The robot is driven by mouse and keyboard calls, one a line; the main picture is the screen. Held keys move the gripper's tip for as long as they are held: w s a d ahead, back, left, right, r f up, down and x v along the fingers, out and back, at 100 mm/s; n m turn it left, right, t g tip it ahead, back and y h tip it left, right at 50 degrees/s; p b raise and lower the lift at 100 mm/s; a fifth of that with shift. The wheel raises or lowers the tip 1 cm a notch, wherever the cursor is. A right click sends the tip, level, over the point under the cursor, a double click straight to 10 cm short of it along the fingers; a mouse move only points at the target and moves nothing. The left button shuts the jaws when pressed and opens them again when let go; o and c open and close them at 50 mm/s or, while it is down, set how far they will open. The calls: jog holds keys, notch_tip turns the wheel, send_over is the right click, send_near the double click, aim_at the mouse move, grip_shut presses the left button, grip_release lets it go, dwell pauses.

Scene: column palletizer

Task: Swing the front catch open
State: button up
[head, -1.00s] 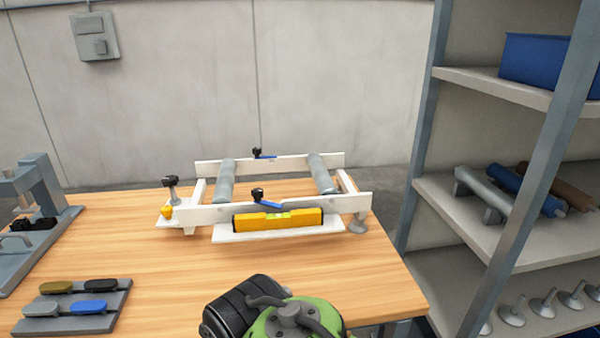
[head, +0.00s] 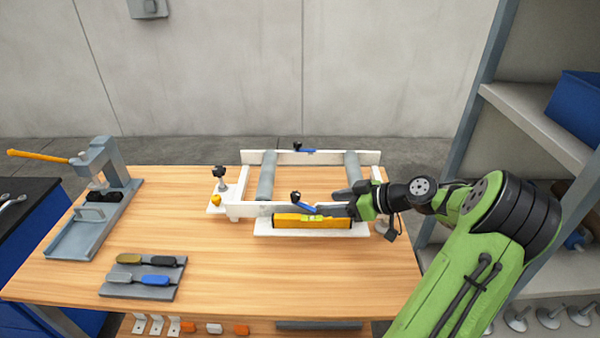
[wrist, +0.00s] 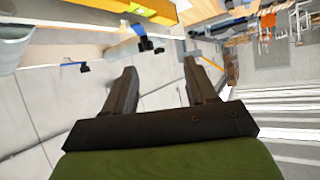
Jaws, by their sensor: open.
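The front catch (head: 305,207) is a blue lever with a black knob, on the white front rail (head: 262,209) of a roller frame. The lever slopes down to the right along the rail. The front catch also shows in the wrist view (wrist: 139,31), just beyond my fingertips. My gripper (head: 343,200) is over the right part of the frame, to the right of the catch and apart from it. In the wrist view its two fingers (wrist: 160,68) are spread with nothing between them. A second blue catch (head: 304,150) sits on the rear rail.
A yellow spirit level (head: 312,221) lies on the white ledge before the front rail. A black-knobbed post (head: 220,180) stands at the frame's left. A grey press (head: 100,185) and a tool pad (head: 140,290) stand further left. Shelving (head: 540,115) is at right.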

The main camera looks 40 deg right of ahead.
aim_at(297, 194)
jog(key=shift+t, duration=0.7)
jog(key=x, duration=0.4)
jog(key=d+x, duration=0.1)
jog(key=x, duration=0.3)
jog(key=w+d+x, duration=0.1)
jog(key=x, duration=0.4)
jog(key=shift+d+r, duration=0.1)
jog(key=shift+d, duration=0.1)
jog(key=shift+c, duration=0.5)
